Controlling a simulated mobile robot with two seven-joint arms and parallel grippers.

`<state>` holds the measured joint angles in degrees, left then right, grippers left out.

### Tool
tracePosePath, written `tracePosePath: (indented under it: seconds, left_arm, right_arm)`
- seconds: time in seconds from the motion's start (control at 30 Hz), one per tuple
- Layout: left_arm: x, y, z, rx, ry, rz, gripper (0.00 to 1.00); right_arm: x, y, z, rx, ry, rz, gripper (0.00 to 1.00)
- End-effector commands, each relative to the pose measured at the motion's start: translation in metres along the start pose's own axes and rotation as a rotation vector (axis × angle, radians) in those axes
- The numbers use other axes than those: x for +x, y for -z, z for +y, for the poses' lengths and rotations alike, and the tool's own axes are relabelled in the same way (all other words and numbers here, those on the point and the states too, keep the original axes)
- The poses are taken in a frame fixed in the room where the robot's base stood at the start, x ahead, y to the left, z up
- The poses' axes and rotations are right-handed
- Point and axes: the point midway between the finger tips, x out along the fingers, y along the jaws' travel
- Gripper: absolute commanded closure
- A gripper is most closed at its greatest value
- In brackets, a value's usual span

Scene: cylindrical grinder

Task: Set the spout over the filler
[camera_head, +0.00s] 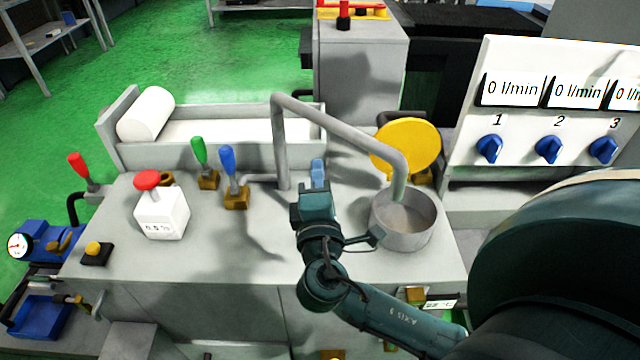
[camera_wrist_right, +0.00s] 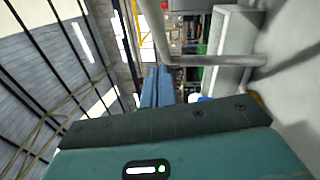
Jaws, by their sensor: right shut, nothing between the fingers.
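The spout (camera_head: 340,127) is a bent grey pipe. It rises from the bench top, runs across to the right and turns down at its free end. That end appears above the opening of the filler (camera_head: 432,222), a round grey open cup at the bench's right side. My right gripper (camera_head: 318,168) is shut and empty, just right of the spout's upright part and left of the filler. In the right wrist view my blue fingers (camera_wrist_right: 157,88) are together, close beside the grey pipe (camera_wrist_right: 158,35); I cannot tell whether they touch. My left gripper is out of view.
A yellow round lid (camera_head: 406,147) stands behind the filler. Green (camera_head: 199,151) and blue (camera_head: 228,160) levers and a white box with a red knob (camera_head: 162,213) stand to the left. A panel with blue dials (camera_head: 548,149) is at right. The bench's front middle is clear.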

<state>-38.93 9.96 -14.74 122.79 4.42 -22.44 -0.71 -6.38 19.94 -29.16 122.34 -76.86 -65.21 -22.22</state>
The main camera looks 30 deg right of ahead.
Motion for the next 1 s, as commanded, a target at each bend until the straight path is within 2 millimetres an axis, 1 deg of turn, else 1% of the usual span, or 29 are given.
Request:
tracePosePath:
  seconds: [0.03,0.13,0.17,0.3,0.5,0.87,0.93,1.0]
  left_arm:
    - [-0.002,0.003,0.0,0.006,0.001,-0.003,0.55]
    - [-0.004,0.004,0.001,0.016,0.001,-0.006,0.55]
    - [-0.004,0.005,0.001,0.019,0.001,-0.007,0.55]
    - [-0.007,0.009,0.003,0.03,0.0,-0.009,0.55]
    - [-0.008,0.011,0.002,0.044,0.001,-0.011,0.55]
    - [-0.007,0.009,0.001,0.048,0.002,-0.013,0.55]
    - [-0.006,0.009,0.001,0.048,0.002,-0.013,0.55]
    - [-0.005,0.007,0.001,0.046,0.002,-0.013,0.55]
  right_arm:
    - [0.013,-0.001,0.004,-0.002,-0.004,-0.002,1.0]
    - [0.034,-0.001,0.003,-0.002,-0.004,-0.001,1.0]
    - [0.039,-0.001,0.003,-0.001,-0.003,-0.002,1.0]
    - [0.054,-0.016,0.002,-0.004,-0.001,-0.001,1.0]
    - [0.065,-0.027,0.0,-0.001,0.001,0.001,1.0]
    - [0.066,-0.029,-0.001,0.0,0.002,0.001,1.0]
    - [0.068,-0.031,-0.002,0.0,0.002,-0.001,1.0]
    - [0.072,-0.037,-0.004,-0.002,0.001,-0.002,1.0]
